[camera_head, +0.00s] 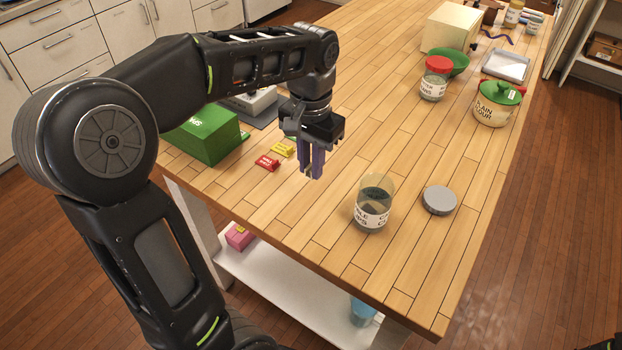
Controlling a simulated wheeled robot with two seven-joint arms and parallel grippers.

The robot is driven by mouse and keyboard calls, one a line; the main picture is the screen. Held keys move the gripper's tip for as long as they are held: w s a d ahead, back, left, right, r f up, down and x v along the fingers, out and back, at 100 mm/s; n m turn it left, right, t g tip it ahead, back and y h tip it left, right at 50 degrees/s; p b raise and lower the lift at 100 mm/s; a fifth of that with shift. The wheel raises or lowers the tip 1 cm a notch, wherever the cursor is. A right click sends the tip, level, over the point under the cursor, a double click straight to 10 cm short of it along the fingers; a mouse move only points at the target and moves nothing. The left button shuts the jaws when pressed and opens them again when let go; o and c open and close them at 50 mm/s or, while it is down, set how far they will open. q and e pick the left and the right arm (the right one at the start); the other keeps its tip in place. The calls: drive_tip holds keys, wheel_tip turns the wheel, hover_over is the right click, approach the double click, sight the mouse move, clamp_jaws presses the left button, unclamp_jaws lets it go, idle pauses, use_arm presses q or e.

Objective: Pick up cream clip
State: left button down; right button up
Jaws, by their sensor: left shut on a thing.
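My left gripper (312,172) points down over the table, left of the glass jar. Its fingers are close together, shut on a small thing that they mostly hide. I take it to be the cream clip, but its colour and shape do not show. A yellow clip (283,149) and a red clip (267,162) lie on the wooden table just left of the fingers. A bit of green shows behind the gripper.
An open glass jar (372,207) stands near the table's front edge, with a grey lid (439,200) to its right. A green box (205,135) is at the left edge. A red-lidded jar (435,79) and a green-lidded pot (497,103) stand further back. The table's middle is clear.

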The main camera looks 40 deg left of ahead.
use_arm(q)
drive_tip(key=shift+r, duration=0.4)
idle(0.3)
